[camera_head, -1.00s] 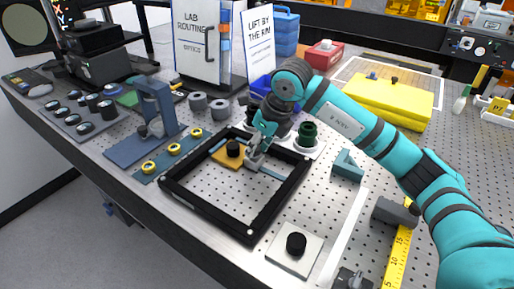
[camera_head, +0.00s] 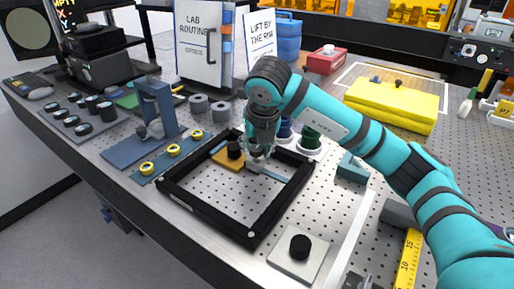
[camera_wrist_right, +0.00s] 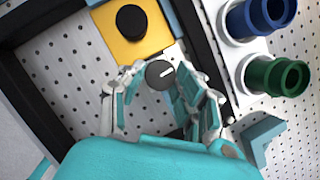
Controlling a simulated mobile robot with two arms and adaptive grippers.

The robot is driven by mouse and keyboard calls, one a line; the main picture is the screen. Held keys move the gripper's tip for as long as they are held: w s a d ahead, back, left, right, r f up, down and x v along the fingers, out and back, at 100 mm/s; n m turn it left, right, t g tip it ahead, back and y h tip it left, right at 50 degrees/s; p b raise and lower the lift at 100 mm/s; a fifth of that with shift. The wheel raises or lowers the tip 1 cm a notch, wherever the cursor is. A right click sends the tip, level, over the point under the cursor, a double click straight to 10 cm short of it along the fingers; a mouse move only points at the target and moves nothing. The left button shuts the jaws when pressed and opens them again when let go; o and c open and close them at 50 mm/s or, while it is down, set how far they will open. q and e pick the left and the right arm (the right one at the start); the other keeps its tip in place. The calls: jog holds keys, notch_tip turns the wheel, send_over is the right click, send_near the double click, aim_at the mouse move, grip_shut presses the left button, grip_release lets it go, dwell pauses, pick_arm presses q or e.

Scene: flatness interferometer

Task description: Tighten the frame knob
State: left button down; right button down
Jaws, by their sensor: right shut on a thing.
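The black square frame (camera_head: 270,219) lies flat on the perforated bench. A dark round frame knob (camera_wrist_right: 160,74) with a white pointer line shows in the right wrist view, beside the yellow-orange plate. My right gripper (camera_head: 258,163) points down at the frame's far side, its fingers on both sides of the knob; it also shows in the right wrist view (camera_wrist_right: 163,88). It is shut on the knob. In the head view the fingers mostly hide the knob. My left gripper is not in view.
A yellow-orange plate (camera_wrist_right: 113,40) with a black knob (camera_wrist_right: 131,22) sits right beside the gripper. Green (camera_head: 309,138) and blue (camera_wrist_right: 262,15) cylinders stand just behind it. A square plate with a black knob (camera_head: 300,247) lies nearer. The frame's inside is mostly bare.

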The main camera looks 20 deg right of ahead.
dwell(0.5)
jog(key=c, duration=0.9)
grip_release()
jog(key=shift+c, duration=0.2)
jog(key=shift+r, duration=0.1)
jog(key=v, duration=1.1)
jog(key=shift+s+r, duration=0.15)
jog(key=shift+r, duration=0.25)
